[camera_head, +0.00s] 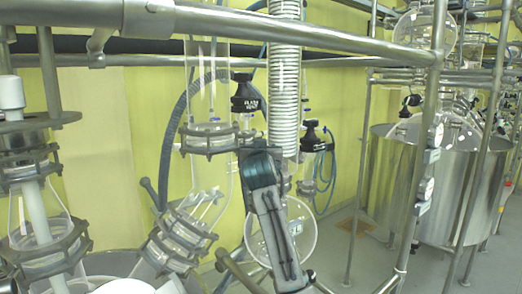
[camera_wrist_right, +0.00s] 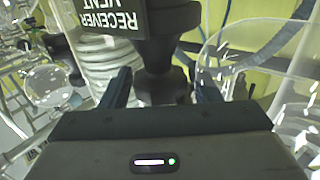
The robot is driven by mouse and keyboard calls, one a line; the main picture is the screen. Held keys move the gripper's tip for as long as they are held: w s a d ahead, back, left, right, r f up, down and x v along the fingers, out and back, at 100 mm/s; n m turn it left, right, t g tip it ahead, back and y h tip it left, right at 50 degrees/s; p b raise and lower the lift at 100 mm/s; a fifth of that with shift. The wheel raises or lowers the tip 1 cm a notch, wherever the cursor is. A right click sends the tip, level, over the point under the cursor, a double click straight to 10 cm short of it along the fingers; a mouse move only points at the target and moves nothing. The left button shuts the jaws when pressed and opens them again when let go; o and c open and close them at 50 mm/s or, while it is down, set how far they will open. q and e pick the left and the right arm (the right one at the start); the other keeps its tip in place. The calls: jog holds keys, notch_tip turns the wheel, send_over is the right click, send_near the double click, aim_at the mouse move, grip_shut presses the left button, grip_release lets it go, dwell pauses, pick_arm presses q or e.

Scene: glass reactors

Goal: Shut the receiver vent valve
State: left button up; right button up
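The receiver vent valve shows close up in the right wrist view as a black knob (camera_wrist_right: 160,55) with a narrower stem below. Its black label (camera_wrist_right: 112,20) reads "RECEIVER VENT", upside down. My right gripper (camera_wrist_right: 162,82) is open, with one dark finger on each side of the valve. I see no clear contact between fingers and valve. My left gripper is out of view.
A similar black valve labelled "FLASH VENT" (camera_head: 246,95) stands just left of the white ribbed hose (camera_head: 285,90). Glass vessels and clamps crowd the left. A metal rail (camera_head: 300,33) crosses above. Steel tanks (camera_head: 440,180) stand at the right.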

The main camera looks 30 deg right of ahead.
dwell(0.3)
jog(key=n+t+y, duration=0.1)
jog(key=n+y, duration=0.1)
jog(key=y, duration=0.1)
jog(key=n+t+y, duration=0.1)
jog(key=n+y, duration=0.1)
jog(key=y, duration=0.1)
jog(key=shift+s+d+n+t+y, duration=0.1)
jog(key=shift+d+n+t+y, duration=0.1)
jog(key=shift+n+t+y, duration=0.15)
jog(key=shift+a+n+y, duration=0.1)
jog(key=shift+n+y, duration=0.85)
jog(key=shift+y, duration=0.6)
jog(key=shift+n+y, duration=0.9)
jog(key=shift+y, duration=0.6)
jog(key=shift+a, duration=0.1)
jog(key=shift+c, duration=1.3)
jog(key=c, duration=0.5)
jog(key=shift+a+m+h, duration=0.1)
jog(key=shift+m+h, duration=1.4)
jog(key=shift+h, duration=0.9)
jog(key=m+g+h, duration=0.1)
jog(key=m+h, duration=0.1)
jog(key=h, duration=0.1)
jog(key=m+g+h, duration=0.1)
jog(key=m+h, duration=0.1)
jog(key=h, duration=0.1)
jog(key=shift+h, duration=0.3)
jog(key=shift+m+g+h, duration=0.35)
jog(key=shift+m+h, duration=0.35)
